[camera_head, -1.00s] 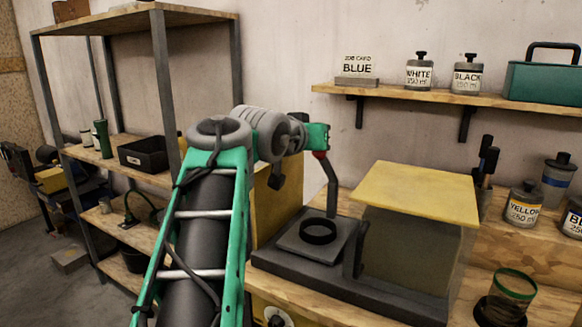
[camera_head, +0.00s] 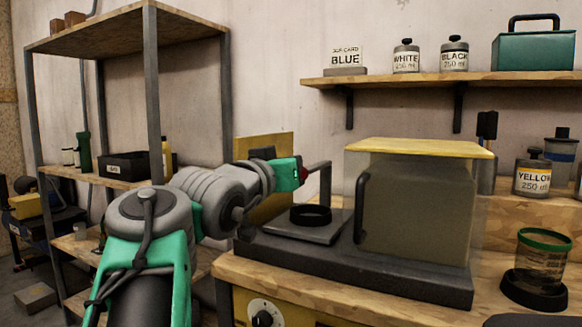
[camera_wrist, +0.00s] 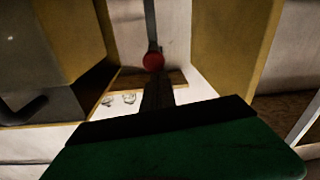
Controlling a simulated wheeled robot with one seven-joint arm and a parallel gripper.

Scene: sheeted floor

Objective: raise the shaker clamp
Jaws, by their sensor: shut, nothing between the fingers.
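The shaker has a dark base (camera_head: 400,272) with a yellow-topped clear hood (camera_head: 415,205). On its left part a grey plate (camera_head: 300,230) carries a black ring (camera_head: 310,214). The clamp is a thin dark bent arm (camera_head: 326,185) standing behind the ring; its bar runs left to a red knob (camera_head: 304,174). The knob also shows in the wrist view (camera_wrist: 153,62), straight beyond my fingers. My gripper (camera_wrist: 157,92) is shut and empty, its dark fingertips close below the knob there. I cannot tell whether they touch. In the head view the green gripper body (camera_head: 284,171) is left of the knob.
A yellow panel (camera_head: 264,155) stands behind my arm. A green-rimmed clear cup (camera_head: 541,260) stands on the bench at right, with a yellow-labelled bottle (camera_head: 532,178) behind it. A wall shelf (camera_head: 400,79) holds labelled bottles. A wooden rack (camera_head: 125,180) stands at left.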

